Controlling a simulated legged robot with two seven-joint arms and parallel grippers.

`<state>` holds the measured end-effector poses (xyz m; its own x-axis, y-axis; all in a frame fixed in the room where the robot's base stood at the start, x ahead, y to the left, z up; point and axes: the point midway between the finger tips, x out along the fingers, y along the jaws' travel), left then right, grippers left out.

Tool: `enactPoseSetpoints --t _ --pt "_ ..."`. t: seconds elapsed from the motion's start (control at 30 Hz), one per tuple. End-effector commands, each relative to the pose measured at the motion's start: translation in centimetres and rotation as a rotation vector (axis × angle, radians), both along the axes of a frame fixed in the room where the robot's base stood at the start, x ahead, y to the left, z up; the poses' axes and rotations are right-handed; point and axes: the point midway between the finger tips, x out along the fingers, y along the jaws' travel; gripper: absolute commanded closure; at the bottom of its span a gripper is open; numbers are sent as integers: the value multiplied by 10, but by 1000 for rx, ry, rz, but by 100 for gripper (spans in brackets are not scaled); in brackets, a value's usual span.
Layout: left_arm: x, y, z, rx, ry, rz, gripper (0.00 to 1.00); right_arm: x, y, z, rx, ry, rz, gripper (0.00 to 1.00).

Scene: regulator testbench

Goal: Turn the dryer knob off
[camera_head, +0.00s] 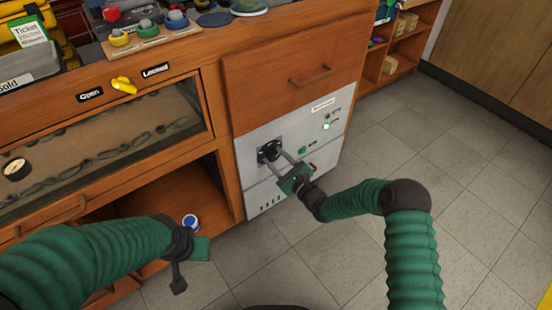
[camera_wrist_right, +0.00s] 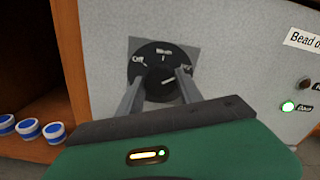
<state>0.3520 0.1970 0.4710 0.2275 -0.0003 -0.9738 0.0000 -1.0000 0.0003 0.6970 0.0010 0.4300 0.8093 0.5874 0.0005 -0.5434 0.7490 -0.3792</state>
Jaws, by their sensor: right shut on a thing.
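The dryer knob (camera_wrist_right: 158,84) is a round black dial on a grey plate, marked "Off" at the left and "Warm" at the top, with a partly hidden label at the right. It also shows in the head view (camera_head: 268,151) on the front of the grey dryer (camera_head: 258,187). My right gripper (camera_head: 276,160) has its two fingers on either side of the knob's middle and is shut on it; the fingers also show in the wrist view (camera_wrist_right: 157,92). A white mark on the knob points to the right. My left gripper (camera_head: 183,275) hangs at the lower left, away from the dryer; its jaws are unclear.
A green light (camera_head: 326,126) glows on the dryer front, beside a dark button. A wooden drawer (camera_head: 285,85) is above. An open wooden shelf (camera_head: 160,205) with blue-and-white jars (camera_head: 190,221) is to the left. Tiled floor (camera_head: 440,180) to the right is clear.

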Motion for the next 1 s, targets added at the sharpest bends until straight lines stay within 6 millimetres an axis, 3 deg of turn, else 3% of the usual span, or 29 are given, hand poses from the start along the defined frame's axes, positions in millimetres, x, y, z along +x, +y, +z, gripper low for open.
enactPoseSetpoints --t 1.0 --pt "0 0 29 0 0 0 64 -2 1 -3 -720 -517 5 98"
